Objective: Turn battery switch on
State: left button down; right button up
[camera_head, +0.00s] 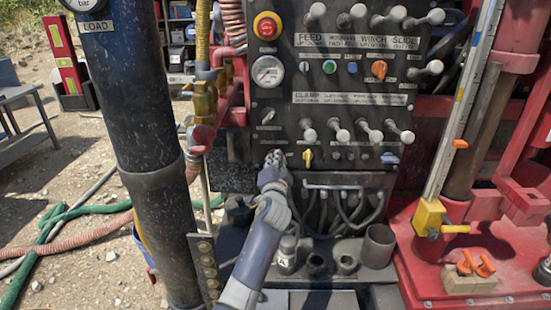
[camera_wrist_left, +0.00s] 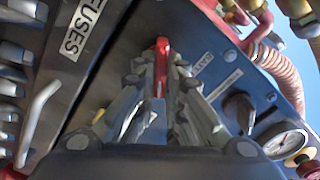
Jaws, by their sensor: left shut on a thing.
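The battery switch is a red handle (camera_wrist_left: 161,65) on the dark control panel, seen in the left wrist view between my gripper's fingers. My left gripper (camera_head: 275,160) reaches the lower left of the panel in the head view. In the left wrist view my left gripper (camera_wrist_left: 160,90) has its fingers closed on both sides of the red handle. In the head view the gripper covers most of the switch, with only a trace of red at its tip. The handle's exact turn position is hard to tell. My right gripper is not in view.
The panel carries several levers, a yellow knob (camera_head: 307,157) just right of my gripper, a gauge (camera_head: 268,71) and a red emergency button (camera_head: 267,26) above. A thick black column (camera_head: 140,110) stands left of my arm. A fuse box labelled FUSES (camera_wrist_left: 82,30) lies close by.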

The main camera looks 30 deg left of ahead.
pick_arm(q)
jog(key=shift+a+m+p, duration=0.1)
jog(key=shift+m+p, duration=1)
jog(key=shift+m, duration=2.2)
jog(key=c, duration=1.7)
grip_release()
jog(key=shift+w+a+f, duration=0.1)
jog(key=shift+a+f, duration=0.05)
jog(key=v, duration=1.2)
jog(key=shift+f, duration=0.1)
